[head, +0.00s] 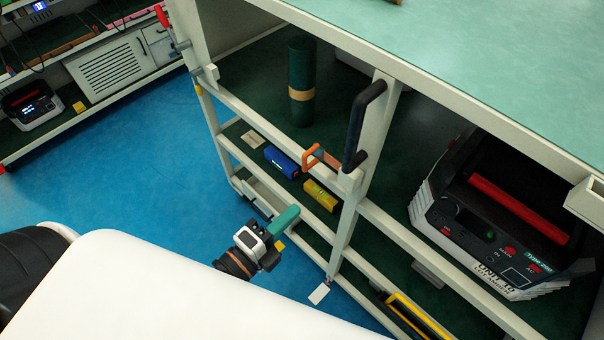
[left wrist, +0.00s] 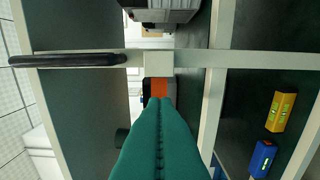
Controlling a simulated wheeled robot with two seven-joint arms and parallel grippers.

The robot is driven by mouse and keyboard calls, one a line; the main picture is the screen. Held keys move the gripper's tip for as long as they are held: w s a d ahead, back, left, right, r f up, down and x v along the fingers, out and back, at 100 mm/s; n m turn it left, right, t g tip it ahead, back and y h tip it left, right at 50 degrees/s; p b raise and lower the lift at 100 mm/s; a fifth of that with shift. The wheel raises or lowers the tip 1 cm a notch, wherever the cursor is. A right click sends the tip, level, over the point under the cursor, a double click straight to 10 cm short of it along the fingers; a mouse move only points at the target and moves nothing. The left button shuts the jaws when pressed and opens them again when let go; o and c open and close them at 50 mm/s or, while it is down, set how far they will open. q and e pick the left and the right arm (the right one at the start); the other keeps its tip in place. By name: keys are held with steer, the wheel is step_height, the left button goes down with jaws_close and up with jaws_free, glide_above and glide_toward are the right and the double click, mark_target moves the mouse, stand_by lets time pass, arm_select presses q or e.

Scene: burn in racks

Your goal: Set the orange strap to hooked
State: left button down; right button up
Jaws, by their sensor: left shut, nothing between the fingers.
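The orange strap (head: 313,156) is at the rack's middle post, at the end of the rail, beside a black handle. Its end shows as an orange loop sticking out to the left. Whether it is hooked I cannot tell. In the left wrist view an orange patch (left wrist: 157,87) shows by the post, partly hidden by my fingers. My left gripper (head: 289,215), with teal fingers, is shut and empty, below and left of the strap in the head view. In the left wrist view its fingertips (left wrist: 169,103) point towards the orange patch. My right gripper is not in view.
The black handle (head: 364,124) stands upright on the post. A blue level (head: 282,161) and a yellow level (head: 320,196) lie on the shelf below the rail. A green cylinder (head: 301,85) and a grey device (head: 500,220) stand in the rack. Blue floor (head: 150,180) is clear at left.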

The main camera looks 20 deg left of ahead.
arm_select(q)
steer(key=w+p, duration=0.3)
steer(key=w, duration=0.6)
steer(key=shift+w+a, duration=0.2)
steer(key=shift+a, duration=0.2)
steer(key=shift+a, duration=0.1)
steer(key=w+a+b, duration=0.3)
steer(key=w+a, duration=0.2)
steer(key=a, duration=0.7)
steer(key=w+a+b, duration=0.4)
steer(key=w+a, duration=0.1)
steer(key=a, duration=0.7)
steer(key=w+a+b, duration=0.4)
steer(key=w+a, duration=0.1)
steer(key=a, duration=0.7)
steer(key=shift+a, duration=0.35)
steer(key=shift+w+r, duration=0.1)
steer(key=shift+r, duration=0.1)
